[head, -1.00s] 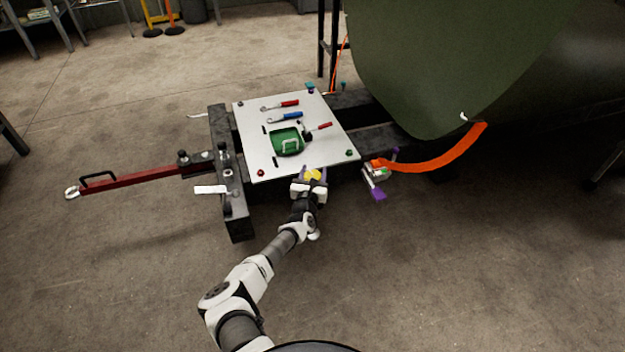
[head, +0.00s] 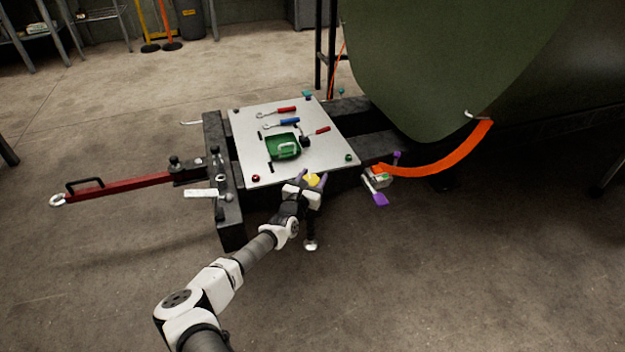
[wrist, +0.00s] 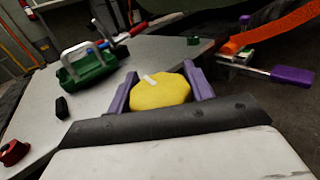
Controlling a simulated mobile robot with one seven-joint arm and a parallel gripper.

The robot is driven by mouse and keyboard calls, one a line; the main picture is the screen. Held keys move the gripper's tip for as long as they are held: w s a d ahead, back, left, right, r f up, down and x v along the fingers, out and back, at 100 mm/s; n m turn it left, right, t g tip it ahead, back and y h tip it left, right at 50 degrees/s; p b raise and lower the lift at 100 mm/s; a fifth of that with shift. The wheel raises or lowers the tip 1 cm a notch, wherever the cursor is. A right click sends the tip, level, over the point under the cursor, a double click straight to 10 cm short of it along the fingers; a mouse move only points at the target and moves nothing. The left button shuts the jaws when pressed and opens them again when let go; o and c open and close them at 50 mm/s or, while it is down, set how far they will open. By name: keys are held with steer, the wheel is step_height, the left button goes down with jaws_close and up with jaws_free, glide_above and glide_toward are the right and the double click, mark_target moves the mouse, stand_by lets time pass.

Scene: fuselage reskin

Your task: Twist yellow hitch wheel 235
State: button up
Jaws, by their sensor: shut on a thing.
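The yellow hitch wheel (head: 312,180) is at the front edge of the pale metal plate (head: 262,172). In the wrist view the yellow wheel (wrist: 160,91) is a many-sided knob with a short white mark on its top. My gripper (head: 311,178) has its purple fingers on either side of the wheel. In the wrist view my gripper (wrist: 158,92) is shut on it, one finger at its left and one at its right. The wheel's underside is hidden.
On the plate are a green tray (head: 284,147), a red-handled tool (head: 282,111) and a blue-handled tool (head: 284,123). A red tow bar (head: 130,187) reaches out left. At the right are an orange strap (head: 445,165) and a purple-handled device (head: 379,186). The front floor is clear.

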steer(key=o, duration=1)
steer(key=shift+c, duration=0.2)
steer(key=shift+s+a+r, duration=0.1)
steer(key=shift+s+a, duration=0.15)
steer(key=shift+s, duration=0.15)
steer(key=p+v, duration=0.3)
steer(key=v, duration=1)
steer(key=shift+d, duration=0.15)
